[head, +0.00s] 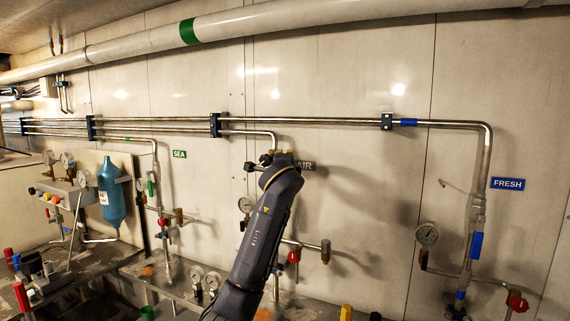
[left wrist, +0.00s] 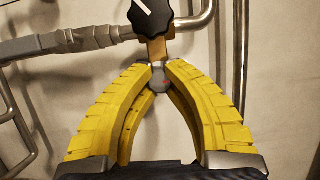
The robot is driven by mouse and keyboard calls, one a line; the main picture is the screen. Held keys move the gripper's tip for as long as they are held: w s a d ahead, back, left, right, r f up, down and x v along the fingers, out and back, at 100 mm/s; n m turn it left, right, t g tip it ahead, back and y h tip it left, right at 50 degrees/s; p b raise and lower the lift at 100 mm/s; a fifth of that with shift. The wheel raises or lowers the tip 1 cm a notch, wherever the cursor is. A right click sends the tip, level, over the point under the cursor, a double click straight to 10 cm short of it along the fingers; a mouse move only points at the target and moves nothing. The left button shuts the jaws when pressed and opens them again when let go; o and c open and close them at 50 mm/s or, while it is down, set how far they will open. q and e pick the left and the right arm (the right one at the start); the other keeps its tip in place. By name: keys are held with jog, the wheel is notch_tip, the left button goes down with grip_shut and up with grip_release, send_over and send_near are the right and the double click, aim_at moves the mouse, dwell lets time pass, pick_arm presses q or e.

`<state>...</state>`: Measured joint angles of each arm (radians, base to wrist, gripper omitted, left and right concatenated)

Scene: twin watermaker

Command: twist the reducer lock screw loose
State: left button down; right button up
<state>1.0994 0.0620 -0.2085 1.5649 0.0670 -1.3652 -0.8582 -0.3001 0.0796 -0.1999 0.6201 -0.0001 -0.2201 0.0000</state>
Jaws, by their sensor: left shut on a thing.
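In the left wrist view, the yellow fingers of my left gripper (left wrist: 159,70) converge on a small grey rounded piece, which looks like the reducer lock screw (left wrist: 158,86). The fingertips touch it from both sides and partly cover it. A brass body (left wrist: 157,48) sits directly above it, topped by a black knob (left wrist: 151,16) with a white line. In the head view, my dark left arm reaches up from the bottom centre to the brass fitting (head: 284,153) beside the AIR label (head: 305,166). Its wrist hides the fingers and screw there. My right gripper is not in view.
A grey threaded pipe fitting (left wrist: 70,40) runs left of the brass body, and a bent steel pipe (left wrist: 198,18) passes on the right. Open wall lies right of my arm.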

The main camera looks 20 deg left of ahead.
pick_arm(q)
jog(key=shift+a+r+n, duration=0.1)
jog(key=shift+a+n, duration=0.05)
jog(key=shift+n, duration=0.15)
jog(key=c, duration=1.5)
grip_release()
jog(key=shift+s, duration=0.15)
jog(key=v, duration=1.1)
jog(key=shift+s, duration=0.4)
